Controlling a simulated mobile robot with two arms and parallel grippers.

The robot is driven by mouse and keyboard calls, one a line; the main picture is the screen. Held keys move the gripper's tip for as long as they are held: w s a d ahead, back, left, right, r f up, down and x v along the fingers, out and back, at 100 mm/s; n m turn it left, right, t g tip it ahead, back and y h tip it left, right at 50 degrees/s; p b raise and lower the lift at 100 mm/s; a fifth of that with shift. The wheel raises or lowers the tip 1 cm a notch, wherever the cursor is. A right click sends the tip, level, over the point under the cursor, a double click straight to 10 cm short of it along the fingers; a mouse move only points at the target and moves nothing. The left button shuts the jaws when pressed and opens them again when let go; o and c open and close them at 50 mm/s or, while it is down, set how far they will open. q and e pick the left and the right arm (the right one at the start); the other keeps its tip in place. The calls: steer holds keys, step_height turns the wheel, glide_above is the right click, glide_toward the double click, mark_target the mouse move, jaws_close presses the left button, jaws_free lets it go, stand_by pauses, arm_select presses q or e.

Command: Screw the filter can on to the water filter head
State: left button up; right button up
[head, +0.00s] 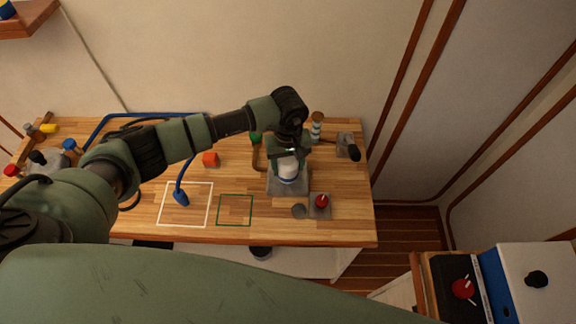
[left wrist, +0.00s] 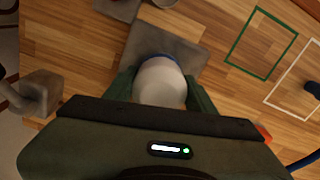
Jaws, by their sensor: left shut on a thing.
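The white filter can (head: 288,168) stands upright over a grey metal plate (head: 275,188) on the right part of the wooden bench. My left gripper (head: 287,158) reaches down from above and is shut on the can. In the left wrist view the can (left wrist: 161,80) sits between the two green fingers of my left gripper (left wrist: 161,92). A blue edge (left wrist: 154,57) shows at the can's lower end, against the plate. The filter head is not clearly seen; I cannot tell whether the can touches it or is threaded on. My right gripper is out of view.
A red knob (head: 321,201) on a small plate and a grey round piece (head: 299,211) are close in front. A grey clamp-like fitting (head: 347,147) and a striped bottle (head: 317,128) stand behind right. The green outlined square (head: 235,210) is empty.

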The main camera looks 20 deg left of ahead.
arm_select(q)
steer(key=shift+f+m+b, duration=0.1)
steer(key=shift+m+b, duration=1.3)
steer(key=shift+b, duration=0.05)
steer(key=shift+m+b, duration=0.35)
steer(key=shift+m, duration=0.05)
steer(key=shift+m+b, duration=0.3)
steer(key=shift+b, duration=0.1)
steer(key=shift+a+m+b, duration=0.1)
steer(key=shift+m+b, duration=1.2)
steer(key=shift+b, duration=0.15)
steer(key=shift+m+b, duration=0.5)
steer(key=shift+b, duration=0.1)
